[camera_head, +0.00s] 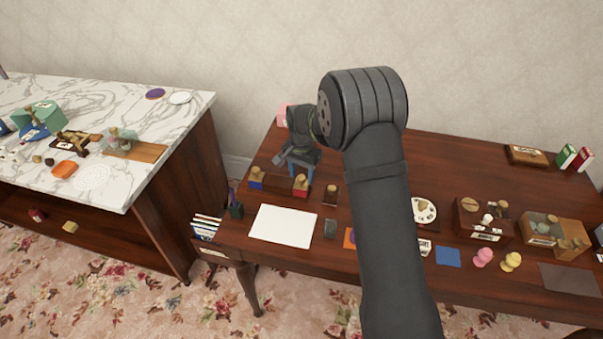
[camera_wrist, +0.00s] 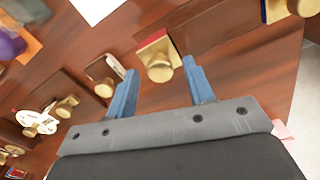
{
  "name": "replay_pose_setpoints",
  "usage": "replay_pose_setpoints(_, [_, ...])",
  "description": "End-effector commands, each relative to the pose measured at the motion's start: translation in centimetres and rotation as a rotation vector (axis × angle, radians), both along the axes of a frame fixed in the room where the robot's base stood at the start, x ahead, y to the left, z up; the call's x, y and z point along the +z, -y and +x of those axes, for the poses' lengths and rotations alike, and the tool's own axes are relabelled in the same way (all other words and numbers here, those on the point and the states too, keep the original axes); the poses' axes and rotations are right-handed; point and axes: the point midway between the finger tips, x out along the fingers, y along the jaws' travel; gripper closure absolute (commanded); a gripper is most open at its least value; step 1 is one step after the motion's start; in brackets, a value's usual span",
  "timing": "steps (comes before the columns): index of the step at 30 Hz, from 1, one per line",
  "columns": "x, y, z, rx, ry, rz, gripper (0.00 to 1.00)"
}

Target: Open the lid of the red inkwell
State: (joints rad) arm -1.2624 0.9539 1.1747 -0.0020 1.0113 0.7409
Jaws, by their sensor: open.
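The red inkwell (camera_head: 301,188) stands on the dark wooden desk, between a blue inkwell (camera_head: 256,178) and a dark one (camera_head: 330,194). It has a brass-coloured top that looks closed. In the wrist view the red inkwell (camera_wrist: 153,45) is just beyond my fingertips, its round brass knob (camera_wrist: 160,72) appearing between them. My gripper (camera_head: 298,166) is open and empty, its two blue fingers apart. In the head view it hangs just behind the red inkwell, with a gap from it. I cannot tell the exact height of the fingertips.
A white sheet (camera_head: 283,226) lies in front of the inkwells. My forearm hides the desk's middle. Boxes (camera_head: 483,221) and small items fill the right side.

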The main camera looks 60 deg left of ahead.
Motion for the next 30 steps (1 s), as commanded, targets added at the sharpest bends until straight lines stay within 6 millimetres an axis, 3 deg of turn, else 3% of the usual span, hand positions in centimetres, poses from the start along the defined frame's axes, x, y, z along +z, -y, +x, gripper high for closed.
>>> replay_pose_setpoints(6, [0.0, 0.0, 0.0, 0.000, 0.000, 0.000, 0.54])
replay_pose_setpoints(13, [0.0, 0.0, 0.0, 0.000, 0.000, 0.000, 0.99])
replay_pose_setpoints(19, [0.0, -0.2, -0.2, 0.001, 0.000, 0.000, 1.00])
replay_pose_setpoints(27, [0.0, -3.0, -2.9, 0.002, -0.002, 0.000, 1.00])
replay_pose_setpoints(30, [0.0, -3.1, -3.2, 0.001, -0.002, -0.001, 1.00])
